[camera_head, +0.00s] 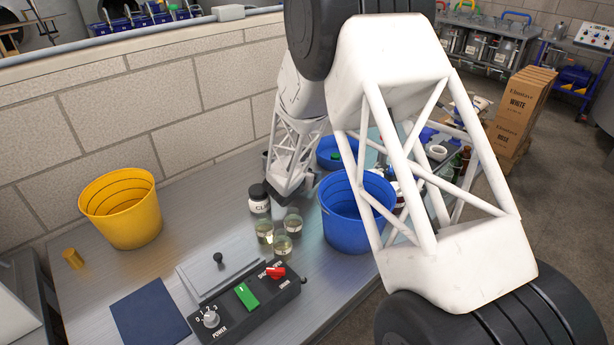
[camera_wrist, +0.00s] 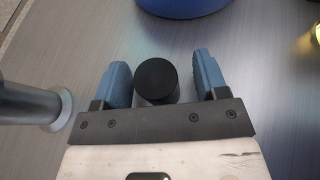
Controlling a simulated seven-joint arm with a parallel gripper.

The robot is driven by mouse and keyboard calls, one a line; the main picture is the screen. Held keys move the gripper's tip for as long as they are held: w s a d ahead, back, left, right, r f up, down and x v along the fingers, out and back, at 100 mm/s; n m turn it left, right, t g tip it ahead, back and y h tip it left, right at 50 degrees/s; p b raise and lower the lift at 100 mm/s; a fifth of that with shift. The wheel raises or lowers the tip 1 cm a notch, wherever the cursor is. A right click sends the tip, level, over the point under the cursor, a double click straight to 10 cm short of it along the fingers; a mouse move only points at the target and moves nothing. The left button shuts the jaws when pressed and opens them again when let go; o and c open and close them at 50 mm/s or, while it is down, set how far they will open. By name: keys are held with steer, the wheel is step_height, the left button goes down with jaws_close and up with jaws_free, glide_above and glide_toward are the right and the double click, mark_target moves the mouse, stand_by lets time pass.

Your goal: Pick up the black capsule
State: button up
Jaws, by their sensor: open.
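The black capsule (camera_wrist: 156,82) shows in the wrist view as a dark cylinder with a round, flat top. It stands between the two blue fingers of my gripper (camera_wrist: 163,74). The fingers are apart, with a visible gap on both sides of the capsule, the left one narrower. How far the fingertips reach down beside it, I cannot tell. In the head view my arm's white end comes down over the bench behind the glasses, and I cannot make out the capsule there.
A blue bucket (camera_head: 345,228) stands right of my gripper, and a white jar with a black lid (camera_head: 259,199) stands left. Several glasses (camera_head: 283,246) of pale liquid stand in front. A grey post (camera_wrist: 25,103) rises beside the left finger. A yellow bucket (camera_head: 122,212) stands farther left.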

steer(key=shift+c, duration=0.2)
stand_by(0.3)
steer(key=c, duration=0.6)
steer(key=shift+r, duration=0.15)
steer(key=shift+r, duration=4.9)
